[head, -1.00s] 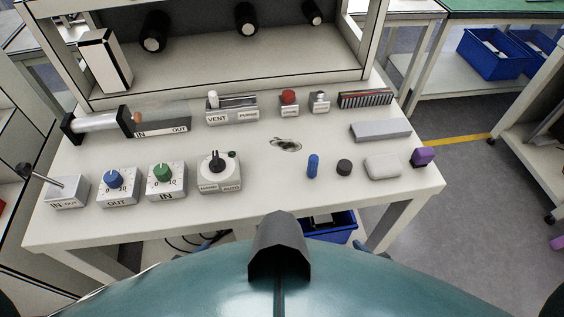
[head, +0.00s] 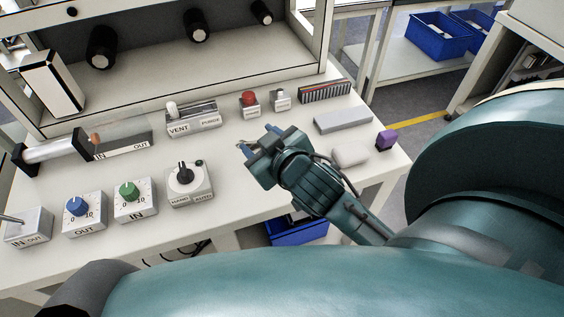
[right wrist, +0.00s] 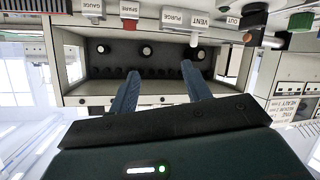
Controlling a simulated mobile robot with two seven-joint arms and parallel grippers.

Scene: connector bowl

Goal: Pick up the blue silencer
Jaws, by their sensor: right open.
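The blue silencer does not show in either view now; in the earlier head frame it is a small upright blue cylinder at the table's front right, a spot now covered by my right arm. My right gripper (head: 258,140) is over the middle of the table, its fingers directed toward the back. In the right wrist view its two fingers (right wrist: 160,70) are spread apart with nothing between them. My left gripper is not in view.
The white table (head: 232,205) holds a switch box (head: 190,187), knob boxes and a VENT/PURGE block (head: 193,120). A grey block (head: 342,121), a white rounded piece (head: 350,158) and a purple block (head: 386,139) are at right. A shelf unit stands behind.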

